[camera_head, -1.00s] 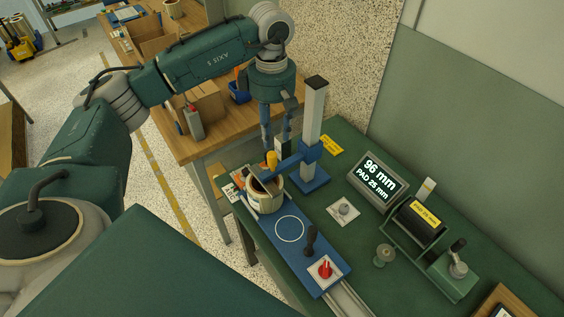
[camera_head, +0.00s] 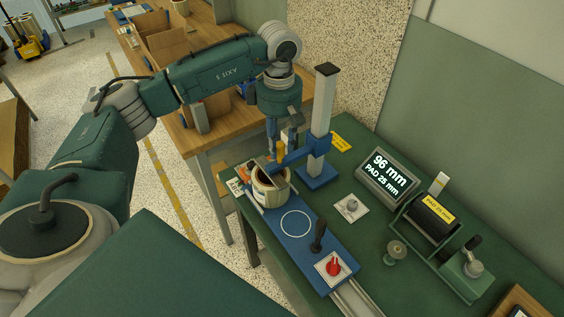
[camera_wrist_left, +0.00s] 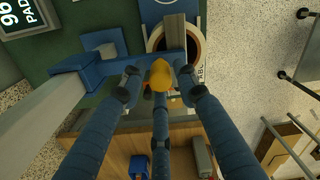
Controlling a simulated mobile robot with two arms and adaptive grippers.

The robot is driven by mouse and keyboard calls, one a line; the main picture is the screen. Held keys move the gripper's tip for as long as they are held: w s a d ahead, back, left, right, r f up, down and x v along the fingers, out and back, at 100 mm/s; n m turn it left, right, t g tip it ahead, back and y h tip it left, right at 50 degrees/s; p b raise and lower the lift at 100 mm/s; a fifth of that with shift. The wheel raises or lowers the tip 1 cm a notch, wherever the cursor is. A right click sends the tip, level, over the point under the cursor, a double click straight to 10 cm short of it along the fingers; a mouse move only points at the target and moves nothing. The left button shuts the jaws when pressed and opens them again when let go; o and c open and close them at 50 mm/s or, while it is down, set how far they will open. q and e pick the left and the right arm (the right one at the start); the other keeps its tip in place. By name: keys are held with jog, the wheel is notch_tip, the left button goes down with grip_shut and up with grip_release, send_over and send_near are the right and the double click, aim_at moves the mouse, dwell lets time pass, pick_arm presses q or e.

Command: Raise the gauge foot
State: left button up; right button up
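The height gauge has a pale upright post (camera_head: 321,105) on a blue foot block. Its blue sliding arm (camera_head: 305,151) carries an orange knob (camera_head: 281,158), also seen in the left wrist view (camera_wrist_left: 160,76). A grey plate (camera_wrist_left: 175,32), apparently the gauge foot, reaches over the opening of a cream ring-shaped part (camera_head: 270,190); whether it touches is unclear. My left gripper (camera_head: 281,152) points down at the knob. In the wrist view its fingers stand around the knob, with small gaps at both sides, so it looks open. My right gripper is not in view.
A display (camera_head: 389,173) reads 96 mm, PAD 25 mm. The blue base plate (camera_head: 276,222) has a white circle, a black lever (camera_head: 318,236) and a red knob (camera_head: 333,267). A black roller (camera_head: 431,218) stands at the right. A wooden bench with boxes is behind.

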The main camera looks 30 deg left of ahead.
pick_arm(q)
grip_shut()
jog(key=shift+r, duration=0.3)
notch_tip(320, 180, up, 4)
jog(key=p, duration=0.2)
jog(key=shift+w+f+p, duration=0.1)
jog(key=shift+p, duration=0.2)
notch_tip(320, 180, up, 5)
jog(key=p, duration=0.3)
jog(key=shift+r, duration=0.2)
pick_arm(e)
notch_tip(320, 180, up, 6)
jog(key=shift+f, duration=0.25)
pick_arm(q)
jog(key=o, duration=0.5)
grip_release()
jog(key=shift+f, duration=0.1)
jog(key=shift+o, duration=0.2)
